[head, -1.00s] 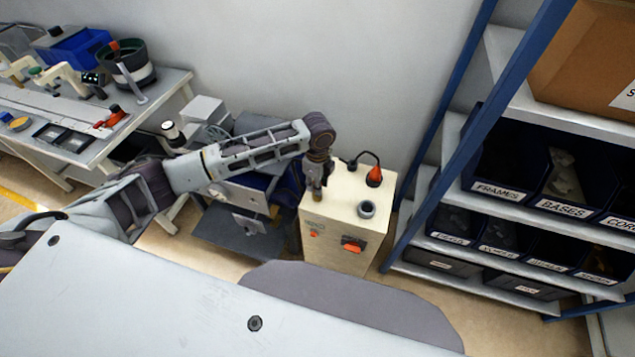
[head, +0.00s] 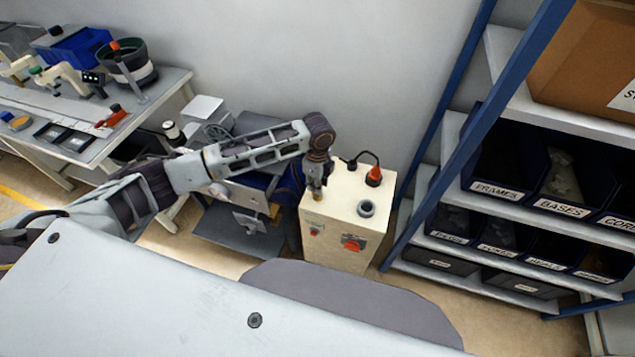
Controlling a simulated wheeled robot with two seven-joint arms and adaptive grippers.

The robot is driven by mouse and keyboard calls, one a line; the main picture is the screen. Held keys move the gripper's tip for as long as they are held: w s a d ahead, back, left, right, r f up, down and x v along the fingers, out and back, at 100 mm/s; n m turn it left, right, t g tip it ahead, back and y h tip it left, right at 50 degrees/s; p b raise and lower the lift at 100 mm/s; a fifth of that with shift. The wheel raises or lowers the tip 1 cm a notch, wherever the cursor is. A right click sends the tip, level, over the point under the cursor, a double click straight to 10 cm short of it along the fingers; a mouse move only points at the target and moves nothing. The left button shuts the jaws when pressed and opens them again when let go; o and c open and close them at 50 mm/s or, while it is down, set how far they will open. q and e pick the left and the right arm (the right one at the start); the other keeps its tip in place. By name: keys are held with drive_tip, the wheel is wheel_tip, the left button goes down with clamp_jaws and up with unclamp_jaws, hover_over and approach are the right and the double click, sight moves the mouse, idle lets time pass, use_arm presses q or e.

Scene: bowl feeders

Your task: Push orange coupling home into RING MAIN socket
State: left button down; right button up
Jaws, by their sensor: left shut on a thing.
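The orange coupling (head: 374,174) stands upright on the top of a cream cabinet (head: 342,207), at the back right, with a black cable looping from it. How deep it sits cannot be told. My right gripper is out of view.
The cabinet front has a red-orange switch (head: 352,244) and a small red button (head: 314,231). A blue-framed shelf with labelled bins (head: 562,208) stands close at right. A workbench (head: 160,98) is at left, and a wall rises behind.

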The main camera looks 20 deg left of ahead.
use_arm(q)
drive_tip(key=shift+f+p, duration=0.15)
drive_tip(key=shift+p, duration=0.8)
idle(1.2)
drive_tip(key=shift+f, duration=1.25)
idle(1.7)
drive_tip(key=c, duration=1.1)
unclamp_jaws()
drive_tip(key=shift+o, duration=0.2)
drive_tip(key=shift+o, duration=0.8)
drive_tip(key=shift+r, duration=0.2)
